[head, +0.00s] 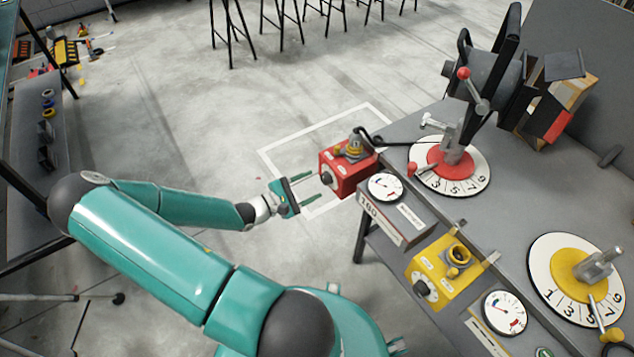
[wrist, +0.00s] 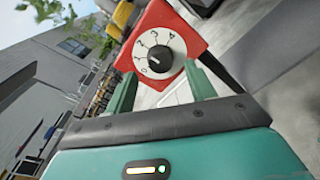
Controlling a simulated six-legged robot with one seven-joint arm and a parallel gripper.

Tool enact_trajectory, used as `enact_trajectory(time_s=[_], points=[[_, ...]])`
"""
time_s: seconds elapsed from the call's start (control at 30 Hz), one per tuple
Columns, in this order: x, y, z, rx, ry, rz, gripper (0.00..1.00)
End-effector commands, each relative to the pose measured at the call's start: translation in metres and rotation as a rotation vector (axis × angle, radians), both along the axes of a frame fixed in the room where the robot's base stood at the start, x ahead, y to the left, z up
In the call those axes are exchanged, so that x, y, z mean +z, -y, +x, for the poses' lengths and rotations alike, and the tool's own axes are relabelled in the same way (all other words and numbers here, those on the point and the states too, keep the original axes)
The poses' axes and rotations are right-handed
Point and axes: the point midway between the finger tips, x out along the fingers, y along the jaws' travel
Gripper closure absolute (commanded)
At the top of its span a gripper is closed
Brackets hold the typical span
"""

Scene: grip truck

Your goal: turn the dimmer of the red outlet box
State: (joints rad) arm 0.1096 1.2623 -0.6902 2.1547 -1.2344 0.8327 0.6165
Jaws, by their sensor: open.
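The red outlet box (head: 349,169) sits at the near left edge of the grey bench in the head view, with a yellow socket on its top. Its black dimmer knob (head: 327,178) faces left, toward my gripper (head: 304,188). My gripper is open and empty, its two fingers pointing at the knob with a gap between. In the wrist view the red box (wrist: 189,27) is straight ahead, and the knob (wrist: 160,58) sits on a white numbered dial. The knob appears between and beyond the two fingertips (wrist: 160,82); no contact shows.
The grey bench (head: 395,135) carries a red numbered dial (head: 451,165), a yellow outlet box (head: 440,270), a yellow numbered dial (head: 575,278) and a gauge (head: 385,187) near the red box. A black cable runs from the red box.

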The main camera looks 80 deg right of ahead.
Motion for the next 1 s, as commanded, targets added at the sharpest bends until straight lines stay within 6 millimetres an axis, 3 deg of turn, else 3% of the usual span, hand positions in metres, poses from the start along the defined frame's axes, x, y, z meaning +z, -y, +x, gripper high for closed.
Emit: enact_trajectory(time_s=[0.23,0.43,1.0], points=[[0.003,-0.042,0.039,0.004,0.004,0.001,0.45],[0.005,-0.067,0.061,0.002,0.004,0.001,0.45],[0.006,-0.076,0.068,0.001,0.001,0.0,0.45]])
